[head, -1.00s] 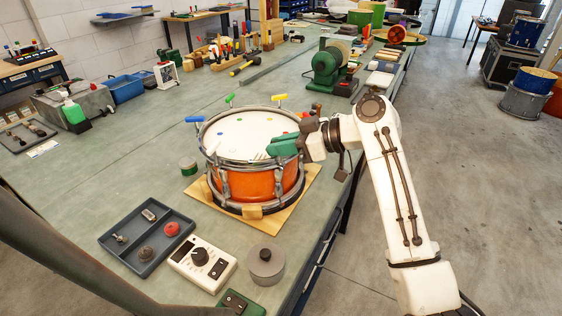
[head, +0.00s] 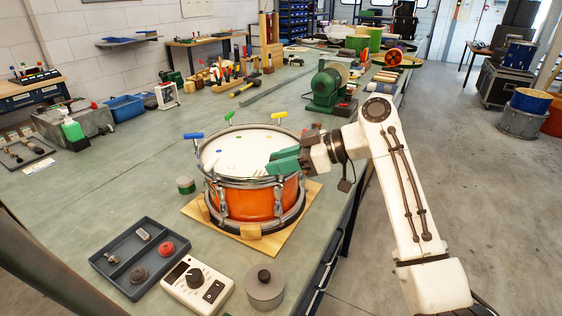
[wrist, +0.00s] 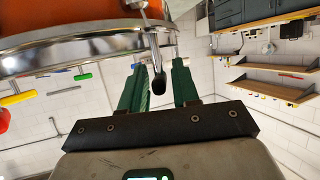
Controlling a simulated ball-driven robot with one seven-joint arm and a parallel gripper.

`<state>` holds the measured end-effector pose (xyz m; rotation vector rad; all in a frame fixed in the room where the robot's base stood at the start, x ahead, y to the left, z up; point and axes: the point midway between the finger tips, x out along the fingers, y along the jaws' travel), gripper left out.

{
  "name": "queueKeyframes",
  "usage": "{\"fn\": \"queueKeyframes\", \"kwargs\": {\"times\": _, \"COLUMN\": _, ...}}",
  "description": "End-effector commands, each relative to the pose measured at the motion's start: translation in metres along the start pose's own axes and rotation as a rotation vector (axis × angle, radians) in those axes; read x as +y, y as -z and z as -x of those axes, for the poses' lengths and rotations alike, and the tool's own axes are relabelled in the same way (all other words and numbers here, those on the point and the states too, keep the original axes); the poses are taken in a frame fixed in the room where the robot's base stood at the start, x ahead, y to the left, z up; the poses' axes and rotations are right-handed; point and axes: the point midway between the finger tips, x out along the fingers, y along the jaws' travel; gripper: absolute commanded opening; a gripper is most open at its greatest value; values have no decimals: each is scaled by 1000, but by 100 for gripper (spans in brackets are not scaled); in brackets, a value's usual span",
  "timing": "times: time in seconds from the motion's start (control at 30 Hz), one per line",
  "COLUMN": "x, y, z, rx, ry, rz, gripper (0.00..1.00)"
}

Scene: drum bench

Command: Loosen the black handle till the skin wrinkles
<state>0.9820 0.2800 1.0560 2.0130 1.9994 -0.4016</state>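The orange drum (head: 246,204) stands on a wooden board, its white skin (head: 235,152) facing up. My gripper (head: 283,163) is at the drum's right rim. In the wrist view the black handle (wrist: 160,85) shows at the end of a metal rod, between the green fingers of my gripper (wrist: 160,66). Gaps show on both sides of it, so the fingers look open around it. The gripper hides this handle in the head view.
Blue (head: 193,136), green (head: 229,117) and yellow (head: 279,116) handles stand along the drum's rim. A grey tray (head: 112,282), a white control box (head: 183,300) and a grey round pot (head: 265,290) sit in front. A green grinder (head: 323,88) stands behind.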

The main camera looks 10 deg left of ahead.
Motion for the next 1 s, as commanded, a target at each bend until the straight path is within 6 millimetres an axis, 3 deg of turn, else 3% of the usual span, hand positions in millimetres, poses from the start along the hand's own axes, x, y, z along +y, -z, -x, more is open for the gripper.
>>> {"fn": "queueKeyframes", "kwargs": {"times": 0.43, "x": 0, "y": 0, "z": 9, "rx": 2, "ry": -1, "rz": 0, "gripper": 38}}
{"fn": "queueKeyframes", "kwargs": {"times": 0.8, "x": 1, "y": -1, "z": 76, "rx": 1, "ry": -2, "rz": 1, "gripper": 38}}
{"fn": "queueKeyframes", "kwargs": {"times": 1.0, "x": 1, "y": 0, "z": 101, "rx": 1, "ry": -1, "rz": 0, "gripper": 38}}
